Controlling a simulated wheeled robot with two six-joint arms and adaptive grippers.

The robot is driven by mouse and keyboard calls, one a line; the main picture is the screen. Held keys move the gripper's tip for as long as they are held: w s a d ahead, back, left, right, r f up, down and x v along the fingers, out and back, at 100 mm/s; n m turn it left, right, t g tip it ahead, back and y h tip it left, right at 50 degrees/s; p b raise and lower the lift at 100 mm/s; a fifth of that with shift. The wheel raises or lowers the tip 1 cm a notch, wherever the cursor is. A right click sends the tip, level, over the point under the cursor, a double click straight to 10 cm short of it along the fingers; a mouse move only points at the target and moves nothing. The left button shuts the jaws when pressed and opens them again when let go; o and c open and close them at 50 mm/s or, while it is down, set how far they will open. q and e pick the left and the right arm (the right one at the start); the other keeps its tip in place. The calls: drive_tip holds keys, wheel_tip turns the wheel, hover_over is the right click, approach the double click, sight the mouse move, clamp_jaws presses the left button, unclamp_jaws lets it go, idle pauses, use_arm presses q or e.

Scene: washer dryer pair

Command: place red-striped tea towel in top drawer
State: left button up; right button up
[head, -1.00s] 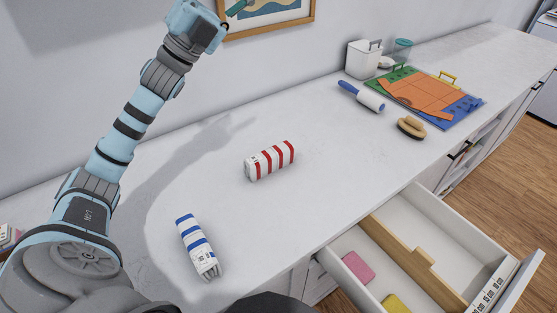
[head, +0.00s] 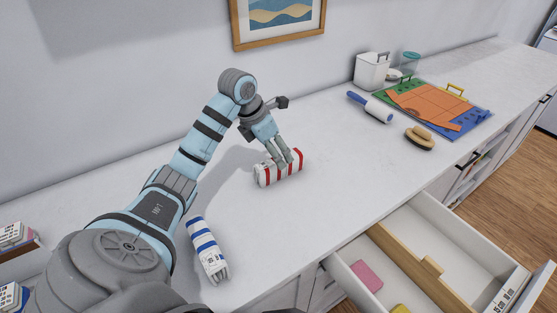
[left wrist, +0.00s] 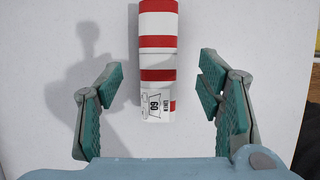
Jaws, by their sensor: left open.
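The rolled red-striped tea towel (head: 266,175) lies on the white counter in the head view. It also shows in the left wrist view (left wrist: 158,60), lengthwise between the finger lines, with its tagged end toward the gripper. My left gripper (head: 281,160) is just above the towel, pointing down. In the left wrist view the gripper (left wrist: 160,90) is open, with a finger on each side and a gap to the towel. The top drawer (head: 418,225) stands open at the lower right, with a wooden divider (head: 420,260) inside. My right gripper is not in view.
A blue-striped rolled towel (head: 206,248) lies on the counter beside my left arm. A pink item (head: 367,275) and a yellow item (head: 400,309) lie in the drawer's left compartment. A lint roller (head: 372,107), a brush (head: 420,138) and a folding board (head: 435,105) sit farther back.

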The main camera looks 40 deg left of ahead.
use_arm(q)
drive_tip(key=x, duration=0.6)
drive_tip(key=shift+s+a, duration=0.1)
drive_tip(key=shift+a, duration=0.05)
drive_tip(key=shift+r, duration=0.1)
drive_tip(key=c, duration=1.4)
